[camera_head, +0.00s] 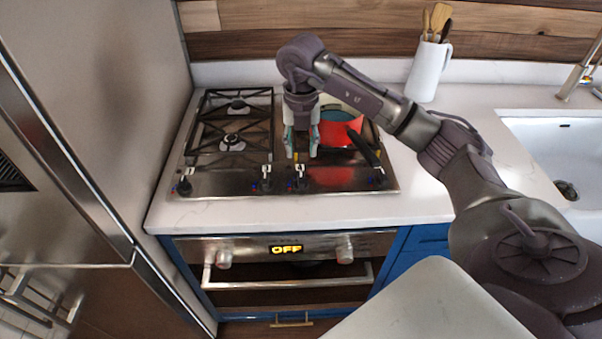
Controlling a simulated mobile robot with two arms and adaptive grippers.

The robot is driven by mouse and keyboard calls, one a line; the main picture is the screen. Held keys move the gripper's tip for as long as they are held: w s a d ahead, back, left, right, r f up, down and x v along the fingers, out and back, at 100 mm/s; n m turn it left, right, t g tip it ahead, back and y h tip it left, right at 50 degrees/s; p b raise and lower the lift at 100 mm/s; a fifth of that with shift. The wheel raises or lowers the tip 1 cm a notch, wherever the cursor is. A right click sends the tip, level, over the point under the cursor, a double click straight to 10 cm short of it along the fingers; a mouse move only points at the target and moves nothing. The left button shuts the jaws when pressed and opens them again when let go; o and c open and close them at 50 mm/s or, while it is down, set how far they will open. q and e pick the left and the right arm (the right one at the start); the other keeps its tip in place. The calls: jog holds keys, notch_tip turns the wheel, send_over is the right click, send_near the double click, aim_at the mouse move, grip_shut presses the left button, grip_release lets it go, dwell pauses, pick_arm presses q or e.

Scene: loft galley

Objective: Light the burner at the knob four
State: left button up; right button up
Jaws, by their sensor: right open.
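The gas cooktop (232,186) is set in the white counter, with a row of several small knobs along its front edge. The rightmost knob (378,178) stands near the cooktop's front right corner, just below the end of a pan handle. Other knobs are at the front left (184,186) and near the middle (266,180), (301,180). My right gripper (302,154) points down, open and empty, above the cooktop behind the middle knobs, left of the rightmost knob. It appears apart from the knobs. No flame shows at the uncovered left burners. My left gripper is out of view.
A pan with a dark handle (363,150) and something red (338,133) sits on the right burners, partly hidden by my arm. An oven (290,285) reading OFF is below. A white utensil jug (427,72) and sink (555,150) are right; a fridge is left.

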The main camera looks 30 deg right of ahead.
aim_at(301, 178)
notch_tip(301, 178, down, 10)
jog(key=shift+r+p, duration=0.2)
jog(key=shift+p, duration=0.8)
jog(key=shift+c, duration=0.4)
grip_shut()
